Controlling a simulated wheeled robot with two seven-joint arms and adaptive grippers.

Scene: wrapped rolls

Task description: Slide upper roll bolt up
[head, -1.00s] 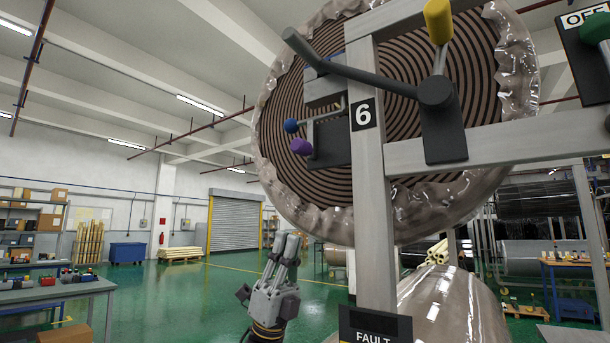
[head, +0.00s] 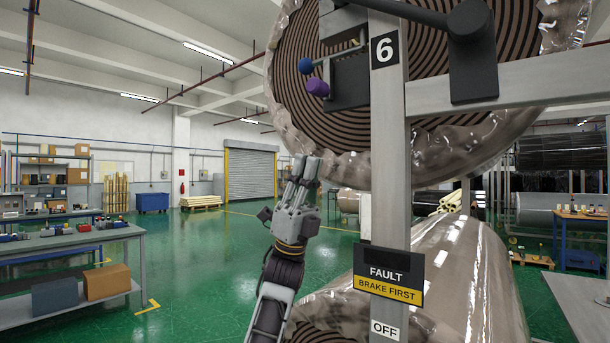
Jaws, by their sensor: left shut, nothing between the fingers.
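The upper roll (head: 345,135) is a large brown spiral-ended roll in crinkled clear wrap, behind a grey metal post (head: 390,170) labelled 6. On the post's left side is a dark bolt plate (head: 348,85) with a blue ball knob (head: 306,65) and a purple knob (head: 318,87) to its left. My left gripper (head: 304,167) points upward below the purple knob, apart from it in the picture. Its fingers are together and empty. Which knob belongs to the bolt I cannot tell. My right gripper is not in view.
A grey crossbar (head: 510,88) runs right from the post, with a dark lever bracket (head: 472,50) on it. A FAULT / BRAKE FIRST sign (head: 389,275) hangs low on the post. A lower wrapped roll (head: 455,285) lies behind. The green floor at left is open beyond a workbench (head: 75,240).

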